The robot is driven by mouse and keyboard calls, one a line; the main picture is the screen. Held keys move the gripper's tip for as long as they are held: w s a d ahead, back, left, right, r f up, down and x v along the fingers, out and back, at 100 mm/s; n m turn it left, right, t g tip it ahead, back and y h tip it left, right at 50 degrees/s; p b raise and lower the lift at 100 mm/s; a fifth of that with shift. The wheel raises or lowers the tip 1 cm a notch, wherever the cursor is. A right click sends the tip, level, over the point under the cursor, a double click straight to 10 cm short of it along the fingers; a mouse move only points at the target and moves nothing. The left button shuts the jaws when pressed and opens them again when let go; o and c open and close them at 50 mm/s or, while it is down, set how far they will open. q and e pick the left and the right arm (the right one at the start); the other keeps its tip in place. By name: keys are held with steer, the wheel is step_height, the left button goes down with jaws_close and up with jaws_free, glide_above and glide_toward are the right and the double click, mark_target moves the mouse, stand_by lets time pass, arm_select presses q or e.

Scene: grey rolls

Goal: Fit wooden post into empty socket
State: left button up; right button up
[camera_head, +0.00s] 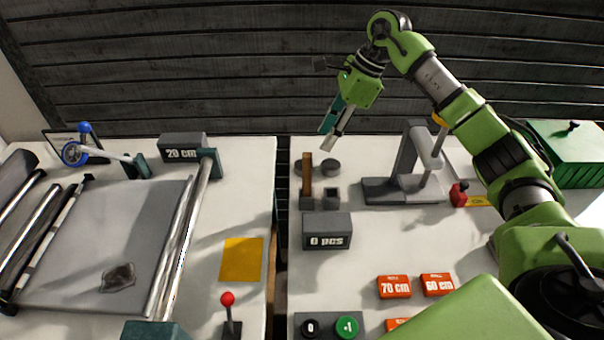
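The wooden post (307,172) is a thin brown upright bar on the right-hand table. Its lower end meets a dark grey block (306,203); I cannot tell whether it sits in it or stands behind it. Beside that block on the right is a square grey socket (331,198) with a dark opening that looks empty. My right gripper (335,133) hangs in the air above and behind the post, fingers pointing down and left. It is apart from the post. Its fingers look close together, but the gap is unclear. My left gripper is out of view.
Round dark pieces (330,167) stand behind the sockets. A "0 pcs" box (327,231) stands in front of them. A grey press-like stand (407,170) is to the right. A dark gap (281,230) separates the two tables. A green box (570,155) is far right.

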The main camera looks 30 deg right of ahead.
mark_target(307, 169)
steer(key=p+x, duration=0.2)
steer(key=x, duration=0.3)
steer(key=p+x, duration=0.1)
steer(key=x, duration=0.5)
steer(key=shift+s+a+f+p, duration=0.15)
steer(key=shift+s+a+p, duration=0.05)
steer(key=shift+a+p, duration=0.2)
steer(key=shift+w+f, duration=0.1)
steer(key=shift+f, duration=0.3)
jaws_close()
